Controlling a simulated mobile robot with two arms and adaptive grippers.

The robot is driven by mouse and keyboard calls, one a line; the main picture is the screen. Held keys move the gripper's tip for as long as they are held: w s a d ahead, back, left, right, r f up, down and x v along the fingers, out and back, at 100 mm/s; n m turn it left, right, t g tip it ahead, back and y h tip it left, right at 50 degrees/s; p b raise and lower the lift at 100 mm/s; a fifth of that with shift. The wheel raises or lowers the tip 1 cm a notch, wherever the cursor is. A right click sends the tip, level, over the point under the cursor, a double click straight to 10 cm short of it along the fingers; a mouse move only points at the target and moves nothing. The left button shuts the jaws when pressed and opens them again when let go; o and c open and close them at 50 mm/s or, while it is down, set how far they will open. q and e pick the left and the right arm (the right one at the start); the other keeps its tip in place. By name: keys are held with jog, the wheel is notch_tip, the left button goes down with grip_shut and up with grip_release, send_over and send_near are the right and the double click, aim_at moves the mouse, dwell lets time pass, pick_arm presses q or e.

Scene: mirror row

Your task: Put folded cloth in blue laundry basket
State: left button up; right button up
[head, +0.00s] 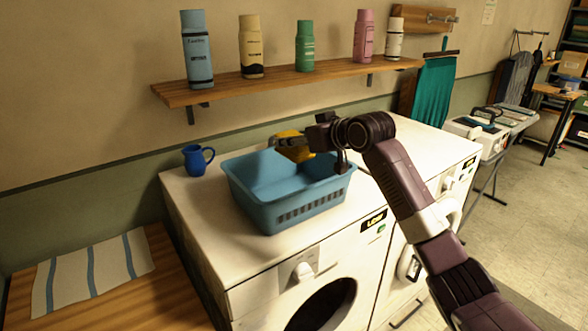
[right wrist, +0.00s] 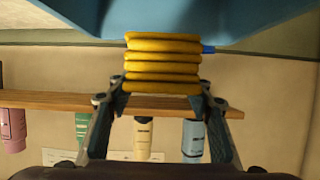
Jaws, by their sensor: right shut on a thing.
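The folded cloth (head: 292,149) is yellow and shows at the back rim of the basket in the head view, partly hidden by my right gripper. In the right wrist view the folded cloth (right wrist: 162,65) is a stack of thick layers between the fingers. My right gripper (head: 316,141) is shut on it, at the back right part of the basket. The blue laundry basket (head: 290,212) stands upright on a white washing machine; its wall (right wrist: 75,18) fills the top of the wrist view. I cannot tell whether the cloth touches the basket. My left gripper is not in view.
A blue mug (head: 195,160) stands left of the basket on the machine top. A wooden shelf (head: 290,80) with several bottles hangs on the wall above. A striped towel (head: 92,272) lies on a wooden surface at the lower left. The machine top (head: 215,222) is bare around the basket's front left.

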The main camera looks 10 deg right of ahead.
notch_tip(320, 180, down, 5)
jog(key=shift+w+a+p, duration=0.1)
jog(key=shift+w+p, duration=0.05)
jog(key=shift+p, duration=0.3)
jog(key=shift+f, duration=0.15)
notch_tip(320, 180, down, 4)
jog(key=shift+f+p, duration=0.2)
jog(key=shift+p, duration=0.35)
jog(key=shift+f, duration=0.65)
jog(key=o, duration=1.2)
jog(key=shift+r, duration=0.1)
